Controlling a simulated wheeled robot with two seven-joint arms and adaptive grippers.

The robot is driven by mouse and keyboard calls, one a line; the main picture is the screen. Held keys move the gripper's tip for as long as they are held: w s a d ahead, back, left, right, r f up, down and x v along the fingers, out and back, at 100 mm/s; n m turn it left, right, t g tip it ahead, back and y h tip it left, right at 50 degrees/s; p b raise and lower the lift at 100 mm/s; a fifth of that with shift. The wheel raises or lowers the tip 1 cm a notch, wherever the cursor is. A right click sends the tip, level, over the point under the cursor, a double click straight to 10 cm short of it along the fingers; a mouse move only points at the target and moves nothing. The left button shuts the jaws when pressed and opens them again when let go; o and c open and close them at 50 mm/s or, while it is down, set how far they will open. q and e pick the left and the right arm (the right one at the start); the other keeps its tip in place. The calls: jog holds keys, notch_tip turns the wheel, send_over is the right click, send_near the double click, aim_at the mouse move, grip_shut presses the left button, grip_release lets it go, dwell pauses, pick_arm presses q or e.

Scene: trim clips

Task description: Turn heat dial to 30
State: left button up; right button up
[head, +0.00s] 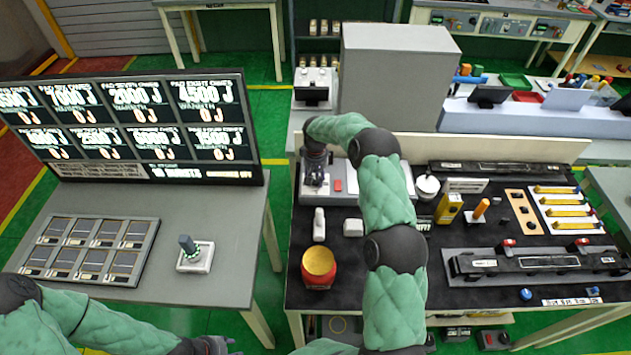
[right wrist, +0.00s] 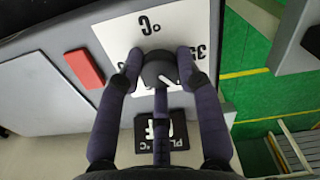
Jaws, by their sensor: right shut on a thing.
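The heat dial (right wrist: 158,71) is a dark round knob on a white scale plate (right wrist: 112,36) in the right wrist view. A pale pointer mark shows on its face. The scale carries a "°C" and a partly covered "35"; the other numbers are hidden, so I cannot read the setting. My right gripper (right wrist: 161,66) is shut on the dial, one finger on each side. In the head view my right gripper (head: 317,178) is at the panel at the back left of the bench and hides the dial. My left gripper (head: 212,346) is at the bottom edge, partly cut off.
A red block (right wrist: 84,68) sits on the panel beside the scale, and a black label (right wrist: 158,131) lies below the dial. A red jar with a yellow lid (head: 319,266) and small white items stand on the dark bench mat (head: 420,275). A grey box (head: 395,80) stands behind.

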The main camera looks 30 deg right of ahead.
aim_at(316, 180)
jog(key=shift+s+f+m, duration=0.25)
jog(key=shift+m, duration=0.15)
jog(key=o, duration=1.2)
jog(key=shift+c, duration=0.2)
jog(key=shift+r, duration=0.15)
jog(key=shift+w, duration=0.1)
jog(key=shift+w+r, duration=0.1)
jog(key=shift+r, duration=0.4)
notch_tip(316, 180, up, 11)
